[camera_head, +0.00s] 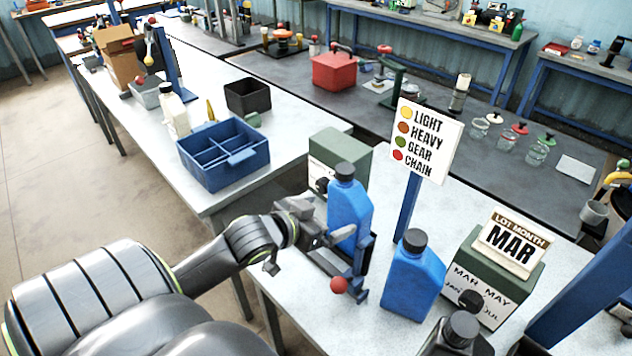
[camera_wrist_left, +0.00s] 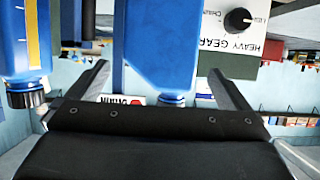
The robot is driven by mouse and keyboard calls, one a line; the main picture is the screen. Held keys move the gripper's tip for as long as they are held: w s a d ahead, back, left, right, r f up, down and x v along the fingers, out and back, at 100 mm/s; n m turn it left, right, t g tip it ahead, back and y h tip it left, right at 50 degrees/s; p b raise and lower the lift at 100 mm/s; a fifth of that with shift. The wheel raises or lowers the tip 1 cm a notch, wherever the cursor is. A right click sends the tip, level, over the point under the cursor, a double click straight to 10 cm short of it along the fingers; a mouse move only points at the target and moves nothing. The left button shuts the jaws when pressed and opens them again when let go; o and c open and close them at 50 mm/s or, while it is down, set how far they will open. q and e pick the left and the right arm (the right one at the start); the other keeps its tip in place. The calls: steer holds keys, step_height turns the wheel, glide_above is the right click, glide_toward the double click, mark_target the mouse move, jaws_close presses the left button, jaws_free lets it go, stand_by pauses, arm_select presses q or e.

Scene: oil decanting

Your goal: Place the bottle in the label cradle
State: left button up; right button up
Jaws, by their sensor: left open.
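A blue bottle (camera_head: 349,207) with a black cap stands upright in the label cradle (camera_head: 358,283), a blue frame with a red ball knob. My left gripper (camera_head: 328,238) is open at the near side of this bottle. In the left wrist view the blue bottle (camera_wrist_left: 165,45) shows between the spread fingers (camera_wrist_left: 165,95), with a gap visible on each side. A second blue bottle (camera_head: 413,278) with a black cap stands on the table to the right of the cradle. My right gripper is not in view.
A green dial box (camera_head: 340,155) stands behind the cradle. A sign reading light, heavy, gear, chain (camera_head: 428,140) stands on a blue post. A lot month box (camera_head: 490,285) and a dark capped container (camera_head: 458,335) are at right. A blue divided crate (camera_head: 222,155) sits on the left table.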

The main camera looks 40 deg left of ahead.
arm_select(q)
steer(key=shift+v, duration=1.4)
steer(key=shift+f, duration=0.1)
steer(key=s+d+f+n+g+y, duration=0.2)
steer(key=s+d+f+g+y, duration=0.15)
steer(key=s+f+g, duration=1)
steer(key=s+a+f+t, duration=0.1)
steer(key=s+f, duration=0.2)
steer(key=f, duration=1.1)
steer(key=s+a+f+t, duration=0.1)
steer(key=s+f+t, duration=0.15)
steer(key=f, duration=1.15)
steer(key=s+d+f+g+h+b, duration=0.1)
steer(key=s+f+g, duration=0.1)
steer(key=s+f, duration=1.3)
steer(key=shift+d, duration=0.35)
